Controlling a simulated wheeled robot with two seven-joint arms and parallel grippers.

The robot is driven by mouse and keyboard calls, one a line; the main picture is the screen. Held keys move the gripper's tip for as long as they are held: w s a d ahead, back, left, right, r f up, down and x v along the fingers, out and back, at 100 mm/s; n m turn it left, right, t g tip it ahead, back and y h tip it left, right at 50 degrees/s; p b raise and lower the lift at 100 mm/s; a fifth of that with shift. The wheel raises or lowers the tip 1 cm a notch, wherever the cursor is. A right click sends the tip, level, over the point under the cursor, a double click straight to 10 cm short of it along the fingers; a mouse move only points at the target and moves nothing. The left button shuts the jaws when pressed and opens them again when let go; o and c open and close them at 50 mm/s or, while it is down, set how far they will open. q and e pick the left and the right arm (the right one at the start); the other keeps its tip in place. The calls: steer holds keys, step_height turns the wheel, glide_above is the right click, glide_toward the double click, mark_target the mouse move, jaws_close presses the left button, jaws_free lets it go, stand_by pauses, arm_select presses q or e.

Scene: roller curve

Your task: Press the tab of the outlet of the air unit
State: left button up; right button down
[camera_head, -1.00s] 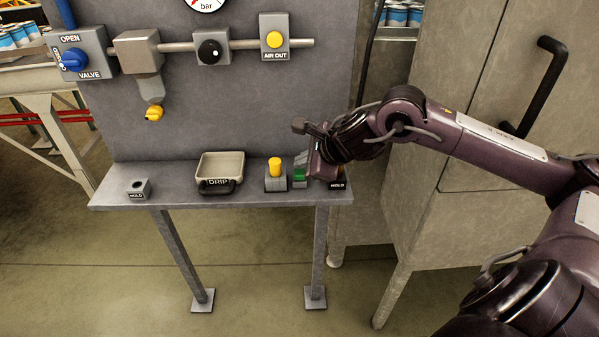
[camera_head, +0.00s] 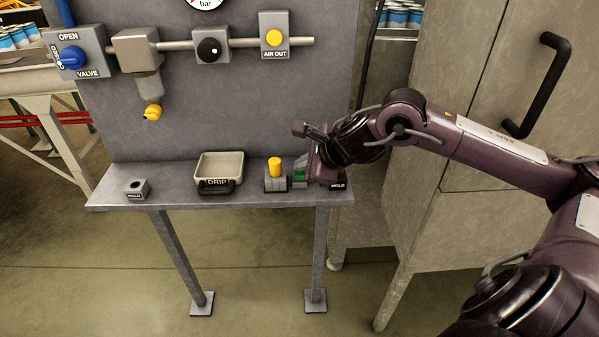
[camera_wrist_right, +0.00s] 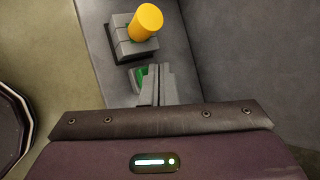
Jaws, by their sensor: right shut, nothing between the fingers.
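The outlet of the air unit is a grey box marked AIR OUT (camera_head: 275,53) on the upright panel, at the right end of the pipe. Its round yellow tab (camera_head: 274,37) faces out. My right gripper (camera_head: 303,164) is well below it, over the right end of the shelf. It is shut and empty, beside a small green piece (camera_head: 300,174). In the right wrist view the two fingers (camera_wrist_right: 156,86) are together, and the green piece (camera_wrist_right: 140,76) shows just left of them. My left gripper is not in view.
A yellow-topped grey block (camera_head: 275,171) stands left of the gripper. A valve box with a blue knob (camera_head: 73,57) and a box with a black knob (camera_head: 210,49) sit on the pipe. A cabinet stands right.

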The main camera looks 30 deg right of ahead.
mark_target(303, 174)
steer(key=shift+f+b, duration=0.3)
stand_by(0.5)
steer(key=shift+r+p, duration=0.65)
steer(key=shift+r, duration=0.25)
step_height(303, 174, up, 5)
steer(key=p, duration=0.4)
steer(key=shift+r, duration=0.1)
